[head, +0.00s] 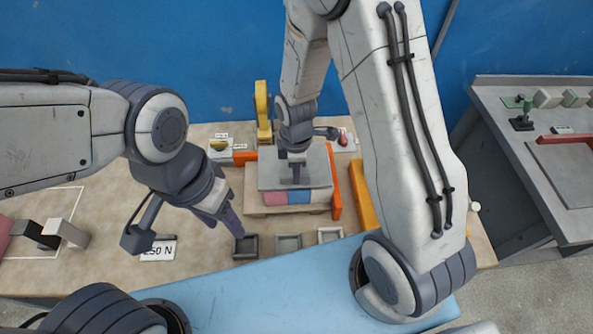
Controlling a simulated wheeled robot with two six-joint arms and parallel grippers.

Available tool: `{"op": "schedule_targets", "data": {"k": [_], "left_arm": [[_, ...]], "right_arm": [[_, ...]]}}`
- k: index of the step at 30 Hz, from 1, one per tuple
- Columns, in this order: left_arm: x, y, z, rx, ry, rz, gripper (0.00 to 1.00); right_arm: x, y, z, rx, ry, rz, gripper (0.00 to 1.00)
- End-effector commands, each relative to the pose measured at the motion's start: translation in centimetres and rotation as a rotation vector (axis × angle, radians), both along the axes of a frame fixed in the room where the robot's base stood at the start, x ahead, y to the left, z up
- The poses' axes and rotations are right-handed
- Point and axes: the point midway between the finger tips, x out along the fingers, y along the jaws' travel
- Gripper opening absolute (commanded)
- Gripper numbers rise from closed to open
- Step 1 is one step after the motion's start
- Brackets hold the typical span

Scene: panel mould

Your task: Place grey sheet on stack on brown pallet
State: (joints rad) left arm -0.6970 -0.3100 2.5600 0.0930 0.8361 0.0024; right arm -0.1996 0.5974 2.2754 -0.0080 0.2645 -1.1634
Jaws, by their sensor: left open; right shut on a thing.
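The grey sheet (270,176) lies flat over the stack (275,198), whose front shows pink and blue blocks. I cannot tell whether the sheet touches the stack or is just above it. The stack stands on the brown pallet (256,211), of which only the front edge shows clearly. My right gripper (296,178) points down at the middle of the sheet and is shut on it; its fingertips are small in view. My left gripper (236,226) is open and empty, left of the pallet and above the bench.
Orange guides (334,190) and a yellow post (263,112) stand around the pallet. A yellow bar (361,195) lies to its right. Small trays (246,247) line the front. A "250 N" card (158,251) and blocks (67,233) are at left. A console (550,150) stands right.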

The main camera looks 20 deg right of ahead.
Motion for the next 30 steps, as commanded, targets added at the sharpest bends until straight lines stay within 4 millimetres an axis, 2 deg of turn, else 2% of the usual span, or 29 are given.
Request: {"op": "schedule_targets", "data": {"k": [18,19,21,22,30], "left_arm": [[0.0,0.0,-0.9,0.000,0.000,0.000,0.50],[0.0,0.0,-0.9,0.000,0.000,0.000,0.50],[0.0,0.0,-0.9,0.000,0.000,0.000,0.50],[0.0,0.0,-0.9,0.000,0.000,0.000,0.50],[0.0,0.0,-0.9,0.000,0.000,-0.001,0.50]], "right_arm": [[0.1,0.0,-1.2,0.001,-0.001,0.000,0.00],[0.1,0.0,-1.2,0.001,-0.001,0.000,0.23],[0.1,0.0,-1.1,0.001,-0.001,0.000,0.50],[0.1,0.0,-1.1,0.001,-0.001,0.000,0.54],[0.0,0.0,-1.2,0.000,0.000,0.000,0.54]]}}
